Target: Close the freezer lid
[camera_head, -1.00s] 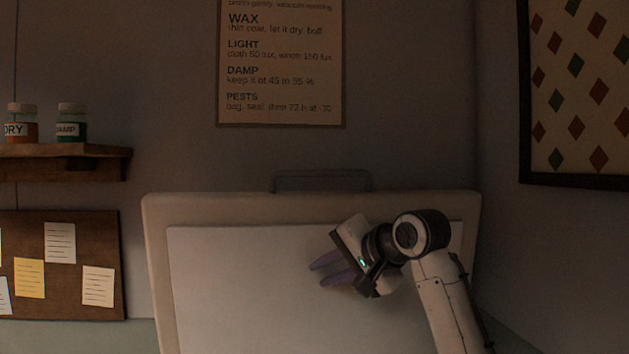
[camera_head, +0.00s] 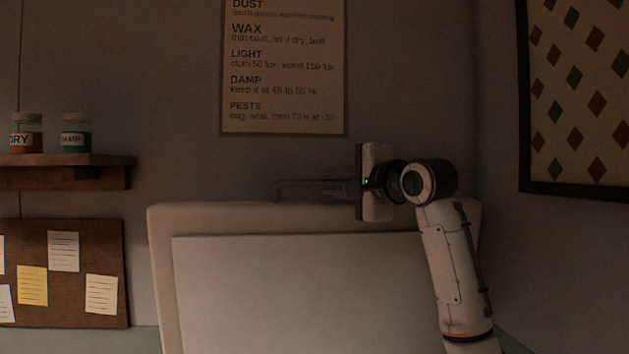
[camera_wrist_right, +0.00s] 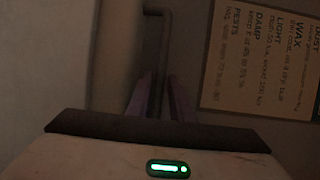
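The freezer lid (camera_head: 300,290) stands raised, its pale inner panel facing me, in the head view. Its grey bar handle (camera_head: 300,184) sticks up from the top edge. My right gripper (camera_head: 338,188) is at the right part of this handle, its fingers pointing left along it. In the right wrist view the handle (camera_wrist_right: 164,40) runs down between the two purple fingers (camera_wrist_right: 163,95), which stand slightly apart. Whether they press on the bar is unclear. My left gripper is out of view. The freezer body is below the picture.
A wall with a text poster (camera_head: 283,70) stands behind the lid. A shelf (camera_head: 75,172) with two jars and a pinboard (camera_head: 95,270) are at the left. A framed diamond-pattern panel (camera_head: 580,90) hangs at the right. The space above the lid is clear.

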